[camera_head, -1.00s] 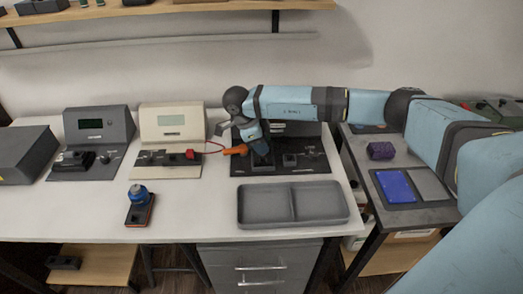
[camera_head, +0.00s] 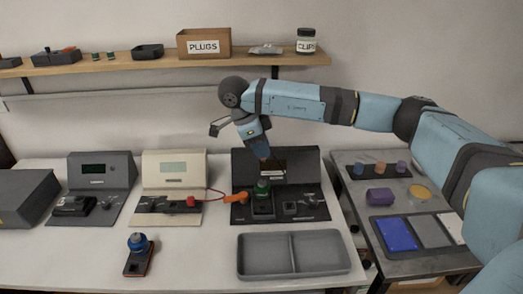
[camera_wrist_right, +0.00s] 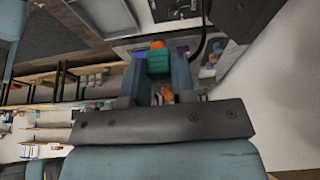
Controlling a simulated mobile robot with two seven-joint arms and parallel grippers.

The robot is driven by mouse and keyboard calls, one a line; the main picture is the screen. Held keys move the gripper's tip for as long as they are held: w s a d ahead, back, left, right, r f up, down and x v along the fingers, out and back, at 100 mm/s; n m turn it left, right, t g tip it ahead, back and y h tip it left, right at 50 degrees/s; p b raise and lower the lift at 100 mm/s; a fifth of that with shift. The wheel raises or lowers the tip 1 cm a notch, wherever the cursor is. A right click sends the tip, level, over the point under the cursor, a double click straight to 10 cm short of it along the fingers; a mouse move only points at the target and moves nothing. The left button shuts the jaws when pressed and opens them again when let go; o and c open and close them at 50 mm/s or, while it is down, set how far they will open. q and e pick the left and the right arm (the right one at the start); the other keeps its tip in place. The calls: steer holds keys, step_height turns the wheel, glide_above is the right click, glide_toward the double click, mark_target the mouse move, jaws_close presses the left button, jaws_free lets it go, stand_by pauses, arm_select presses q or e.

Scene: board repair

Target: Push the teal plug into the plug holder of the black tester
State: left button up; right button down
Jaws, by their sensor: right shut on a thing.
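The black tester (camera_head: 297,204) stands at the right end of the white table. A rounded green-teal piece (camera_head: 263,186) stands upright on its left part, where the plug holder is. My right gripper (camera_head: 262,157) points down above that piece in the head view. In the wrist view, a teal block, which I take as the teal plug (camera_wrist_right: 158,63), shows between the two blue fingers, with orange at its far end. I cannot tell whether it is the same piece as on the tester. My left gripper is not in view.
An orange connector (camera_head: 235,198) with a red cable lies beside the holder. A beige tester (camera_head: 174,172) and a grey tester (camera_head: 100,171) stand to the left. An empty grey tray (camera_head: 265,256) lies in front. A blue-topped piece (camera_head: 138,243) stands front left.

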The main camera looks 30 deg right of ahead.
steer(key=s+d, duration=0.3)
steer(key=d, duration=0.4)
steer(key=shift+s+d, duration=0.35)
steer(key=shift+s, duration=0.05)
stand_by(0.4)
